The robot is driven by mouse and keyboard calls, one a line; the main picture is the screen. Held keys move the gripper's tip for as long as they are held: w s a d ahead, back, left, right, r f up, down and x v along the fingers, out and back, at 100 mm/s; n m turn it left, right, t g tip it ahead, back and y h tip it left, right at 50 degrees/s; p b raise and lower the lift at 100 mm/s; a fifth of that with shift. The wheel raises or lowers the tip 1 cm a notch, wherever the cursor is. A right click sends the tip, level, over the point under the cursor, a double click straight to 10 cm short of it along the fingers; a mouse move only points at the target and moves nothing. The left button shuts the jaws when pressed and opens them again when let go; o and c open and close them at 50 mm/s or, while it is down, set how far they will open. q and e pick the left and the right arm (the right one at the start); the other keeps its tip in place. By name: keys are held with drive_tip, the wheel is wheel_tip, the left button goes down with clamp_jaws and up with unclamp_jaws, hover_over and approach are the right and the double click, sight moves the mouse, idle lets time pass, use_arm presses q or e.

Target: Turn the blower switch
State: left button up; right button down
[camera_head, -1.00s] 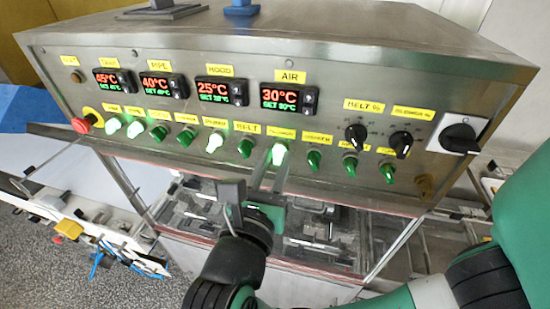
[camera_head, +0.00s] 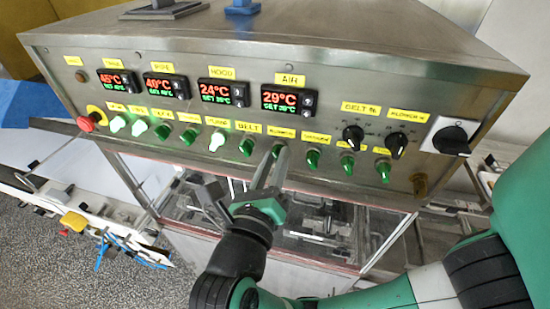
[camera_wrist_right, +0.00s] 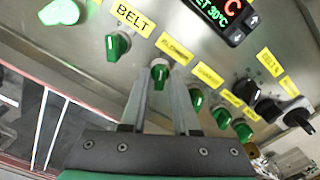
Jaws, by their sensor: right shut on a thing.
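The blower switch (camera_head: 280,151) is a green knob under a yellow label on the steel control panel, below the AIR display. It is dark green and unlit. It also shows in the right wrist view (camera_wrist_right: 160,70), at the far end of the fingers. My right gripper (camera_head: 271,160) reaches up from below and is shut on this switch, with one finger on each side of it. The fingers and the dark palm also show in the right wrist view (camera_wrist_right: 163,88). The fingers partly hide the knob in the head view. My left gripper is not in view.
The BELT switch (camera_head: 246,147) stands close on the left, another green switch (camera_head: 313,158) close on the right. Several switches further left glow. A red stop button (camera_head: 87,123) is at far left, black dials (camera_head: 397,144) at right. A mesh section lies below the panel.

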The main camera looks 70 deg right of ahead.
drive_tip(key=c, duration=0.9)
unclamp_jaws()
drive_tip(key=shift+a, duration=0.1)
drive_tip(key=a+b, duration=0.1)
drive_tip(key=a, duration=0.2)
drive_tip(key=a+b, duration=0.1)
drive_tip(key=a, duration=0.3)
drive_tip(key=a+b, duration=0.1)
drive_tip(key=a, duration=0.3)
drive_tip(key=shift+s+a, duration=0.25)
